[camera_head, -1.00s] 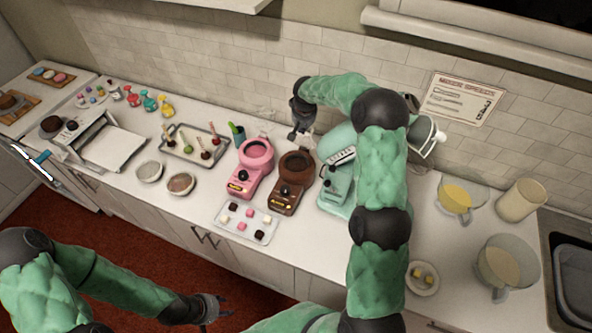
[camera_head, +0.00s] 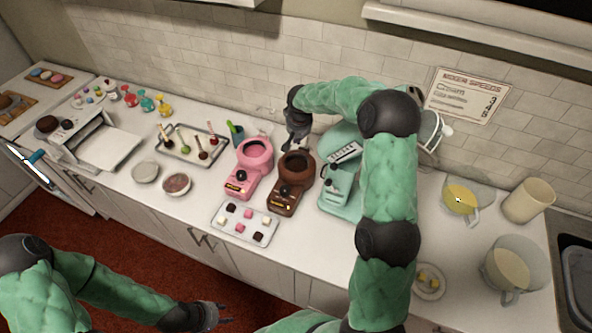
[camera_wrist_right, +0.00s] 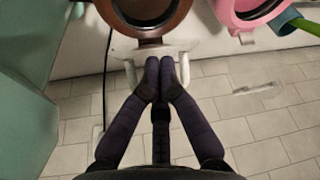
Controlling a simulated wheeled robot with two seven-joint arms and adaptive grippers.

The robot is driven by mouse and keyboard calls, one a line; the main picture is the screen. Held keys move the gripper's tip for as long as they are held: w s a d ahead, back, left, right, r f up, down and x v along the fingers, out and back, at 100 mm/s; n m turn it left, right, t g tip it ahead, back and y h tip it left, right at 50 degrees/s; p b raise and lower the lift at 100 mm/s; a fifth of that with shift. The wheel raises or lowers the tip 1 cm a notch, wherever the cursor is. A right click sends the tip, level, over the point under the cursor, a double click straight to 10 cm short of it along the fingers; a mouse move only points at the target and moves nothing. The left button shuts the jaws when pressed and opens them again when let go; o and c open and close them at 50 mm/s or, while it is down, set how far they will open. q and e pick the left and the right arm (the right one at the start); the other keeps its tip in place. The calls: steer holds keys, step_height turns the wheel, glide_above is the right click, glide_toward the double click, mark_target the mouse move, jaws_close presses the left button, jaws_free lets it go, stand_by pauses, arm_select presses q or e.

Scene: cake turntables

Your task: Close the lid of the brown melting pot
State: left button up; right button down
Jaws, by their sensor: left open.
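The brown melting pot (camera_head: 289,190) stands on the counter, its round bowl open at the top. In the right wrist view the pot's brown rim (camera_wrist_right: 176,25) is at the top, with a clear, pale lid (camera_wrist_right: 150,52) upright or tilted at its back edge. My right gripper (camera_head: 295,143) is behind the pot. In the wrist view its fingertips (camera_wrist_right: 160,70) are together at the lid, between two white handle-like prongs; I see nothing clearly pinched between them. My left gripper (camera_head: 218,313) is open and empty, low in front of the counter.
A pink melting pot (camera_head: 247,172) stands just left of the brown one, and a mint-green mixer (camera_head: 338,190) just right. A tray of small cubes (camera_head: 245,222) lies in front. The tiled wall (camera_head: 240,75) is close behind my right gripper.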

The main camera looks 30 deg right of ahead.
steer(key=s+a+f+b, duration=0.1)
steer(key=b, duration=0.1)
steer(key=s+a+f+b, duration=0.1)
steer(key=f+b, duration=0.1)
steer(key=shift+a+f, duration=0.2)
steer(key=shift+a, duration=0.05)
stand_by(0.4)
steer(key=a+p+v, duration=0.1)
steer(key=p+v, duration=0.1)
steer(key=v, duration=0.6)
steer(key=shift+a, duration=0.25)
steer(key=shift+w, duration=0.1)
